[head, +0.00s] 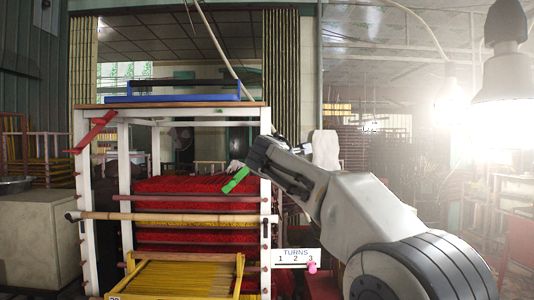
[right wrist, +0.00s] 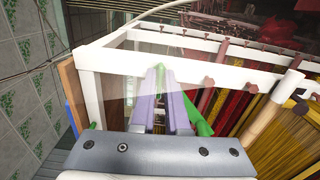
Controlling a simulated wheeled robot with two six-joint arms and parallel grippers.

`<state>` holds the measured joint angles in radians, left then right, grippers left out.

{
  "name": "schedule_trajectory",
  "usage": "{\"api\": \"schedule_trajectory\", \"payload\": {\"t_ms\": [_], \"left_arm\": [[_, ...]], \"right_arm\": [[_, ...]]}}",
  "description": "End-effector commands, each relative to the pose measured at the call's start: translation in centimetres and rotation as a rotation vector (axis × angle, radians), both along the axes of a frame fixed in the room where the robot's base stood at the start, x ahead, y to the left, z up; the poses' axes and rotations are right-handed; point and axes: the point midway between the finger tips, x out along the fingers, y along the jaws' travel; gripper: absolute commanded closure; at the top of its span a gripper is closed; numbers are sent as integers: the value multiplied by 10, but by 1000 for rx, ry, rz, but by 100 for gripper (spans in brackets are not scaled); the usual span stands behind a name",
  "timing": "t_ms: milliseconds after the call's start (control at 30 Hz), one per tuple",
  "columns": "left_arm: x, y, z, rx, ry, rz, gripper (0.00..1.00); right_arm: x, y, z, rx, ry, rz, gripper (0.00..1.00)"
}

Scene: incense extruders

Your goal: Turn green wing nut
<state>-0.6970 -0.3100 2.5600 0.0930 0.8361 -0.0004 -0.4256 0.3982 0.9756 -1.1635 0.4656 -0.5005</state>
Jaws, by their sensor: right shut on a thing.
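The green wing nut (head: 236,180) is on the right post of the white rack (head: 265,240) in the head view, its long wing slanting down to the left. In the right wrist view the green wing nut (right wrist: 196,116) shows between and beside the pale purple fingers. My right gripper (head: 252,166) reaches in from the right at the post. In the right wrist view my right gripper (right wrist: 160,85) is shut on the green wing nut, and its fingers hide part of it. My left gripper is in neither view.
A red bar (head: 97,131) slants on the rack's left post. A bamboo pole (head: 165,217) crosses the front. Red bundles (head: 195,184) and a yellow tray (head: 185,277) fill the rack. A "TURNS 1 2 3" sign (head: 296,254) has a pink marker (head: 312,267) below the 3.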

Motion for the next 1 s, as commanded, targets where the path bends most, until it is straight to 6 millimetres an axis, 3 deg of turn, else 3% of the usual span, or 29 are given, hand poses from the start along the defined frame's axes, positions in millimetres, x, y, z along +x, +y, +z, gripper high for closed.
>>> {"api": "schedule_trajectory", "payload": {"t_ms": [133,200,233,667,1000], "left_arm": [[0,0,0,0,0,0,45],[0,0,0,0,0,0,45],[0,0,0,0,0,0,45],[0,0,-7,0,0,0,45],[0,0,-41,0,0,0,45]], "right_arm": [[0,0,-1,-1,2,-1,100],[0,0,-1,-1,2,-1,68],[0,0,-1,-2,2,-1,57],[-9,0,-2,-2,0,0,57],[-73,0,-4,0,-1,1,57]]}}
